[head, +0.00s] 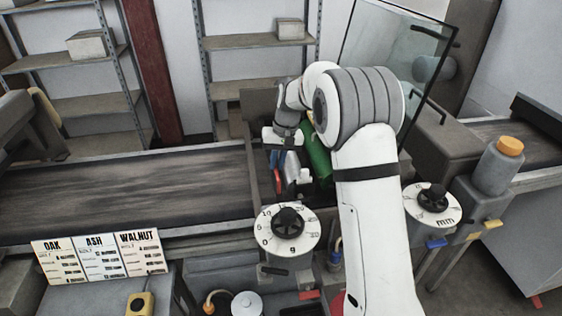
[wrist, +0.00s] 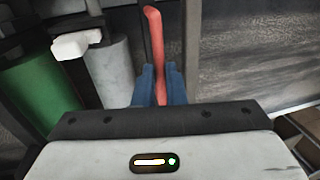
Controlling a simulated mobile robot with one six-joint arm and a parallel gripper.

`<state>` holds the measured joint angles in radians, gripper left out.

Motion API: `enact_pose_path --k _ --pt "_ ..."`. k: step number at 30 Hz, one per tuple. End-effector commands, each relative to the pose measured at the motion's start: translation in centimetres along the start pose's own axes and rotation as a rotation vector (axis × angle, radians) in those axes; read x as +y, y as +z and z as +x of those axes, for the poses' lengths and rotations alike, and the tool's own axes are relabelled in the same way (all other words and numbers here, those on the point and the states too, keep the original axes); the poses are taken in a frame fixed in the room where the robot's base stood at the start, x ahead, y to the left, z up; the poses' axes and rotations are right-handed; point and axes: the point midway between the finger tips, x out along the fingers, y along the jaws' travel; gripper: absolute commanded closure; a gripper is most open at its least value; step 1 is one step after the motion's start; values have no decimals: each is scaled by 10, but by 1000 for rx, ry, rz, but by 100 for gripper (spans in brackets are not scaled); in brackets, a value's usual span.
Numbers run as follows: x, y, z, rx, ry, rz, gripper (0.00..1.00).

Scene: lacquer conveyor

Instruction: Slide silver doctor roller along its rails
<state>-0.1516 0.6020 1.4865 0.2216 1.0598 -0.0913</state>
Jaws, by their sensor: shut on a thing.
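My gripper (wrist: 159,88) is shut on a red bar (wrist: 154,40), which runs up between its blue fingers in the wrist view. The silver roller (wrist: 108,68) lies just left of the fingers, with a white block (wrist: 74,44) by its far end. A green roller (wrist: 38,95) is further left. In the head view my gripper (head: 276,160) is down inside the machine at the belt's right end. The silver roller (head: 292,164) shows beside it, left of the green roller (head: 318,155). The rails cannot be made out, and my arm hides part of the machine.
A dark conveyor belt (head: 120,185) runs left of the rollers. A dial (head: 286,229) stands in front, and a second dial (head: 432,204) is at right. A raised glass guard (head: 395,45) stands behind. OAK, ASH and WALNUT cards (head: 100,256) stand at front left.

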Motion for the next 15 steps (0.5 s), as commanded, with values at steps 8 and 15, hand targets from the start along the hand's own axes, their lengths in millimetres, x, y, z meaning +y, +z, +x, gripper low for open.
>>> enact_pose_path --k 8,15 --pt "-2 0 -1 1 -8 3 81" --pt "2 -1 -1 2 -6 7 68"
